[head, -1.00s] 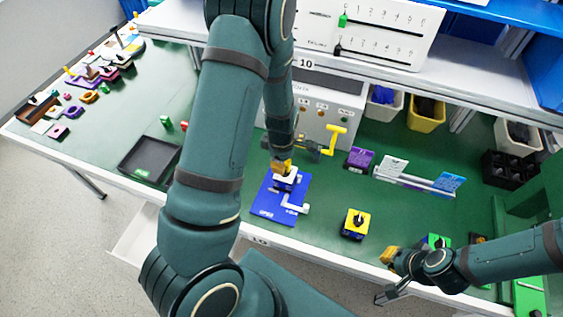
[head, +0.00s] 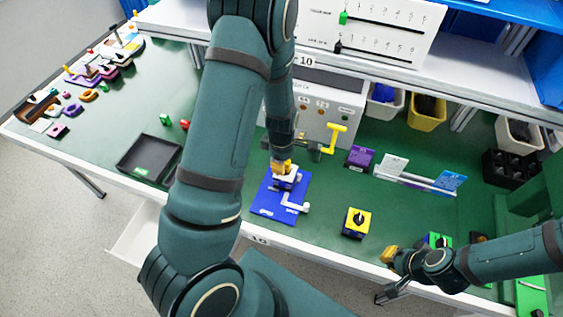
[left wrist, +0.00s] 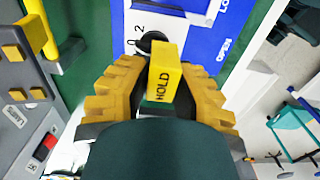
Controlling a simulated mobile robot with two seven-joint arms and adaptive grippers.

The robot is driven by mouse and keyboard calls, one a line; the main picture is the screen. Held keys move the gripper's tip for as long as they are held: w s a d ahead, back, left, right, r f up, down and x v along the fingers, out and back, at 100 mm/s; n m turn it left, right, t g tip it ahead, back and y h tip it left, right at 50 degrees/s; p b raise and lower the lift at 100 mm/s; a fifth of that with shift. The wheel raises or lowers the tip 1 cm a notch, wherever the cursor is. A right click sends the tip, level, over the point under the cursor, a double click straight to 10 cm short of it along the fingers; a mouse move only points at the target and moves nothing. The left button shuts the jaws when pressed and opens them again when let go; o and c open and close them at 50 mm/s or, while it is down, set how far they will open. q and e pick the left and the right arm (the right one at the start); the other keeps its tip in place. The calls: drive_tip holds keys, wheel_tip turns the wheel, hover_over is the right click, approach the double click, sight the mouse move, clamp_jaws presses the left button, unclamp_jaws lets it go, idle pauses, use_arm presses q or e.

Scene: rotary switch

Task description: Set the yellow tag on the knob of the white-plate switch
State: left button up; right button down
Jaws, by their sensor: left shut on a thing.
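The yellow tag (left wrist: 163,75), marked HOLD, is between the yellow fingers of my left gripper (left wrist: 160,95), which is shut on it. The white-plate switch (head: 286,180) is on the blue board (head: 268,205), under my left gripper in the head view. In the left wrist view its black knob (left wrist: 152,40) shows just beyond the tag. The tag overlaps the knob there, and I cannot tell if they touch. My right gripper (head: 390,257) is over the table's front edge at the right; I cannot tell if it is open.
A yellow-plate switch (head: 357,223) stands to the right of the blue board. A grey panel with a yellow lever (head: 335,135) stands close behind my left gripper. A black tray (head: 148,158) lies to the left. The table between the switches is clear.

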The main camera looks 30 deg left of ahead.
use_arm(q)
drive_tip(key=shift+f+b, duration=0.35)
drive_tip(key=shift+f, duration=0.2)
use_arm(e)
drive_tip(key=shift+f, duration=0.4)
use_arm(q)
drive_tip(key=o, duration=0.9)
drive_tip(key=shift+c, duration=0.2)
drive_tip(key=shift+r, duration=0.1)
wheel_tip(320, 180, up, 12)
wheel_tip(320, 180, up, 9)
drive_tip(key=p, duration=0.5)
drive_tip(key=shift+p, duration=0.35)
use_arm(e)
drive_tip(key=shift+r, duration=2.85)
drive_tip(key=shift+d+r, duration=0.1)
drive_tip(key=shift+r, duration=0.05)
